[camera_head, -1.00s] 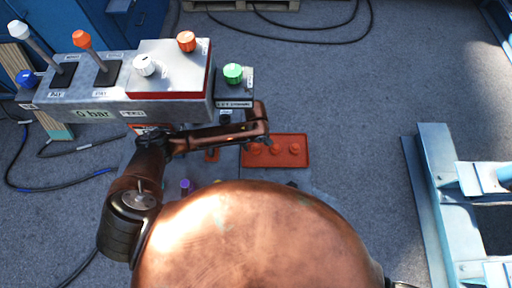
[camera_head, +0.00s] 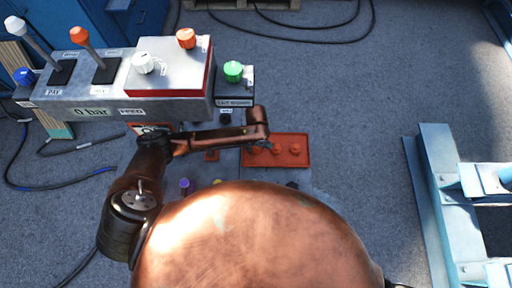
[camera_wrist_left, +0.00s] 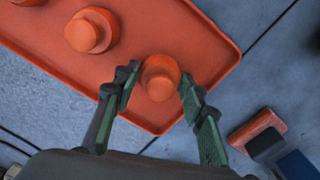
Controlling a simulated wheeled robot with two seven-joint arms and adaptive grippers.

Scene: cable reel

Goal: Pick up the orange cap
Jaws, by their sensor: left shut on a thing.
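An orange cap (camera_wrist_left: 159,78), round with a smaller raised top, is at one end of a shallow orange tray (camera_wrist_left: 190,35). My left gripper (camera_wrist_left: 158,92) has its two green-padded fingers on either side of this cap and is shut on it. The cap looks still at tray level. In the head view my left gripper (camera_head: 263,144) reaches down over the left end of the tray (camera_head: 303,162), and its arm partly hides that cap. Two more orange caps (camera_head: 276,149) (camera_head: 295,149) sit in the tray. My right gripper is out of view.
A grey control panel (camera_head: 80,110) with levers and knobs stands left of the tray, and a green knob (camera_head: 233,70) is above the gripper. A blue metal frame (camera_head: 432,190) is at the right. A red block (camera_wrist_left: 257,127) lies beside the tray. Floor beyond the tray is clear.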

